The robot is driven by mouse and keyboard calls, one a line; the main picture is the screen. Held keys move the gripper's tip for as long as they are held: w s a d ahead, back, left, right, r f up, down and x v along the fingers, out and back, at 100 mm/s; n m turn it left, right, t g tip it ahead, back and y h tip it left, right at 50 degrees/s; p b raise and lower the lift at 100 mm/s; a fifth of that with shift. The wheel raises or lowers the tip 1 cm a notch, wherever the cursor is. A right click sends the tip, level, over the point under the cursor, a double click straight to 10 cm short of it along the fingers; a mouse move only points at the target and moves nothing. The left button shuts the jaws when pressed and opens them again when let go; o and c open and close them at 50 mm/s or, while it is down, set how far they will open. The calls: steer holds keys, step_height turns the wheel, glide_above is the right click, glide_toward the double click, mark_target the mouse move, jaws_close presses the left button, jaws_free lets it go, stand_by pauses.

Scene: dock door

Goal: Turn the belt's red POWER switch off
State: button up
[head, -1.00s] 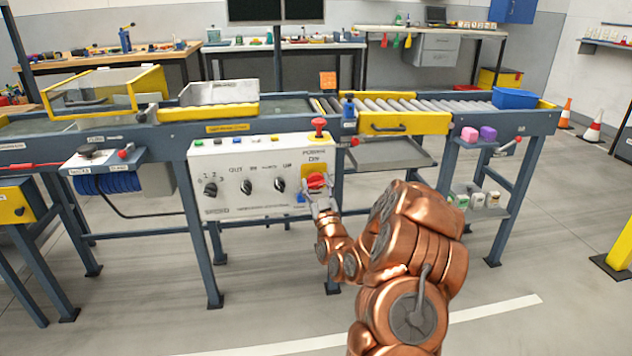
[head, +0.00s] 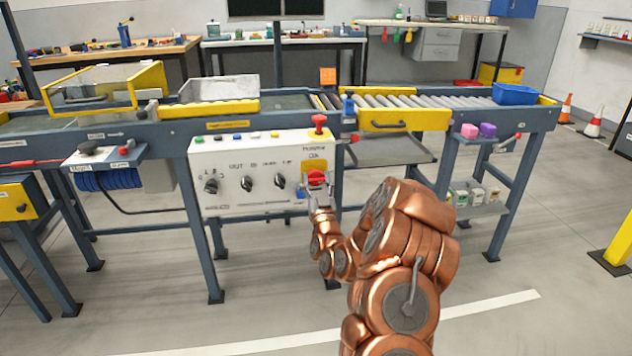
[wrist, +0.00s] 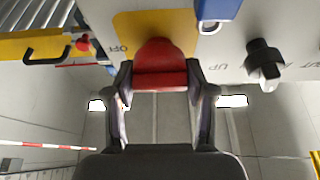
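The red POWER switch (head: 316,177) sits on a yellow plate at the right end of the white control panel (head: 225,187). The panel's POWER and ON lettering is above it. In the wrist view the switch (wrist: 160,66) is a red block with a rounded top, with OFF lettering beside it. My gripper (head: 318,196) is just below the switch in the head view. In the wrist view its fingers (wrist: 160,88) are spread, one at each side of the switch's near edge. I cannot tell whether they touch it.
A red mushroom button (head: 318,122) stands on top of the panel above the switch. Black knobs (head: 279,183) are to its left. A blue part (wrist: 217,9) is close to the switch in the wrist view. Open floor lies in front of the conveyor (head: 225,125).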

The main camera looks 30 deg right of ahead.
steer(key=o, duration=0.4)
steer(key=shift+v, duration=3.7)
